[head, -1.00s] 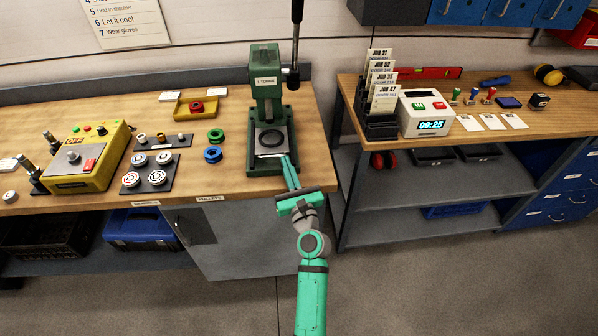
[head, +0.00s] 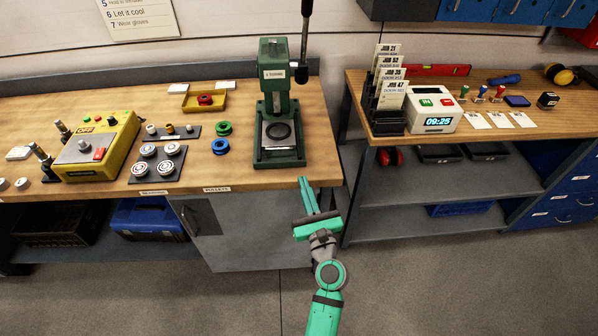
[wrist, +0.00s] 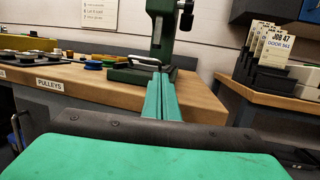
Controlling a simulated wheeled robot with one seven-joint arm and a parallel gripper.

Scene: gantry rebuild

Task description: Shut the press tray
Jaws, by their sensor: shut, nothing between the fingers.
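The green arbor press (head: 274,75) stands on the wooden bench. Its tray (head: 271,142), a pale plate bearing a dark ring (head: 279,131), lies within the green base and looks pushed in under the ram. In the wrist view the tray's pale front edge (wrist: 146,60) shows low at the press, partly hidden by my fingers. My gripper (head: 304,181) is shut and empty, off the bench's front edge, in front and to the right of the press. In the wrist view its fingers (wrist: 160,78) point toward the press, apart from the tray.
Blue and green pulleys (head: 221,138) lie left of the press, with a yellow control box (head: 95,147) farther left. The press's dark lever (head: 304,35) rises at its right. A second bench (head: 375,128) stands across a gap at right. The floor in front is clear.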

